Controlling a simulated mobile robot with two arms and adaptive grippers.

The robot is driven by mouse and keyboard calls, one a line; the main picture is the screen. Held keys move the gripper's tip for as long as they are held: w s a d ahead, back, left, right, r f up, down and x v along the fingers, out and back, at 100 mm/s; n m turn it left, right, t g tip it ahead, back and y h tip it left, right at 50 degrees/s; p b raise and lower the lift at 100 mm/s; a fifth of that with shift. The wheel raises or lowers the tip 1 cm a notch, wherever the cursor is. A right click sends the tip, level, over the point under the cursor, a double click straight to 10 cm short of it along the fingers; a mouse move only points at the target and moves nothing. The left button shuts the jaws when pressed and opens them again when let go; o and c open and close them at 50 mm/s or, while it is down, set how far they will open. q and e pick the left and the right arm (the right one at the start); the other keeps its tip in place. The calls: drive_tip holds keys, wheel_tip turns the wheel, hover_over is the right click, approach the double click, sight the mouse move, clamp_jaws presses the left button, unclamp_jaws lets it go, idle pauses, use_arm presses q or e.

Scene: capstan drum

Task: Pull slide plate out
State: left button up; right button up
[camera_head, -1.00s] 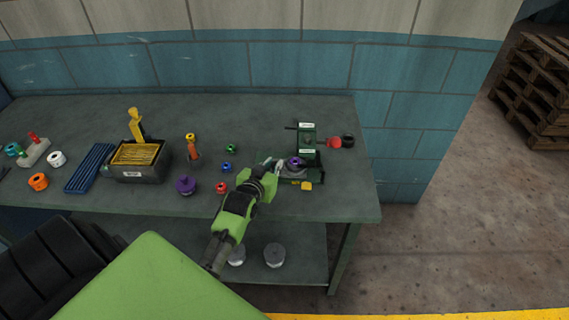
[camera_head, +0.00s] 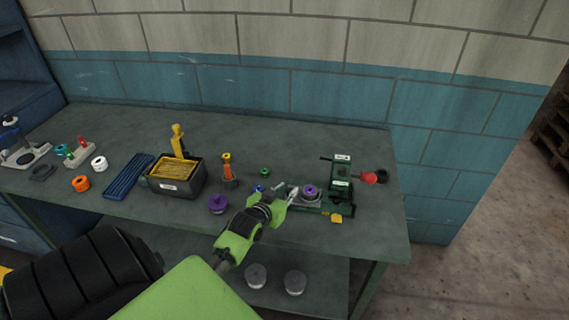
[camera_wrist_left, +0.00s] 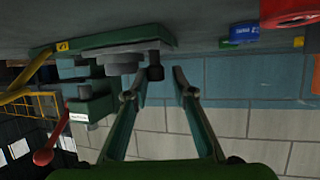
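The green press fixture (camera_head: 341,180) stands near the right end of the bench. The grey slide plate (camera_head: 306,203) lies low on its left side with a purple ring (camera_head: 310,191) on top. My left gripper (camera_head: 286,196) is at the plate's left end. In the left wrist view, which is upside down, the slide plate (camera_wrist_left: 110,52) sits on the green base, with a dark knob (camera_wrist_left: 154,72) at its end. My left gripper (camera_wrist_left: 161,74) has its fingers apart, with the knob between the tips, nearer one finger. Contact is unclear. My right gripper is not in view.
A red-ball lever (camera_head: 369,178) sticks out right of the press by a black ring (camera_head: 382,176). The bench (camera_head: 270,145) behind is clear.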

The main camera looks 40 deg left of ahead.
use_arm(q)
drive_tip(key=v, duration=1.2)
drive_tip(key=shift+s+f, duration=0.1)
